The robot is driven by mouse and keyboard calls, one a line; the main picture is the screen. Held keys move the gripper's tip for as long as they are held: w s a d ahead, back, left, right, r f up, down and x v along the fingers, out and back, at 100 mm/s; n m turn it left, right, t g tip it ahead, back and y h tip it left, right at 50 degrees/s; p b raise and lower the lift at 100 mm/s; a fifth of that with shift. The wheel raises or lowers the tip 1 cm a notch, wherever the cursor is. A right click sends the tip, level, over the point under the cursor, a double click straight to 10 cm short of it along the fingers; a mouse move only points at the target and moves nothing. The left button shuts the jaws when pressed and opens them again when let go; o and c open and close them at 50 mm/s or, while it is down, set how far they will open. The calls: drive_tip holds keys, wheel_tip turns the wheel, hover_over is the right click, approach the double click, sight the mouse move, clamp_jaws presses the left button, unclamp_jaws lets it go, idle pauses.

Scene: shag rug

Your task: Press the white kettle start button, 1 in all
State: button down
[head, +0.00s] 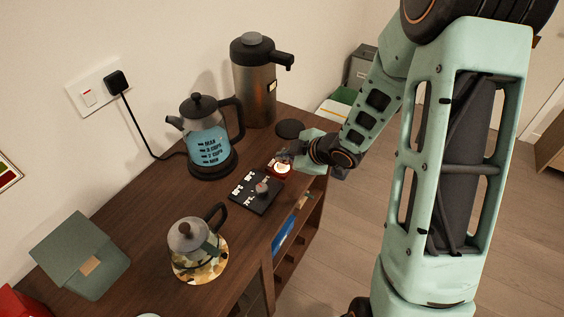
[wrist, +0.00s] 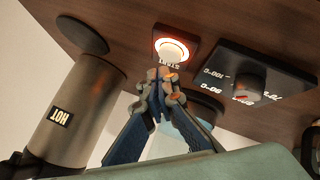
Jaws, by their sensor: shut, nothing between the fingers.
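The start button (head: 281,168) is a round white cap with a glowing orange-red ring on a small dark plate near the sideboard's front edge. It also shows in the wrist view (wrist: 172,50), with white lettering beside it. My gripper (head: 288,154) is shut and empty, close beside the button. In the wrist view its closed fingertips (wrist: 160,78) are by the lettering at the plate's edge; I cannot tell whether they touch. The glass kettle (head: 208,143) with blue liquid stands on a dark base behind the button, to its left.
A dark panel with a temperature knob (head: 262,188) lies beside the button. A steel dispenser (head: 255,85) and a black disc (head: 290,129) are behind. A second kettle (head: 192,240) stands on a patterned mat at the front. A green box (head: 80,255) is at left.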

sight(284, 167)
wheel_tip(284, 167, up, 5)
drive_tip(key=p, duration=0.4)
drive_tip(key=shift+p, duration=0.35)
idle(0.7)
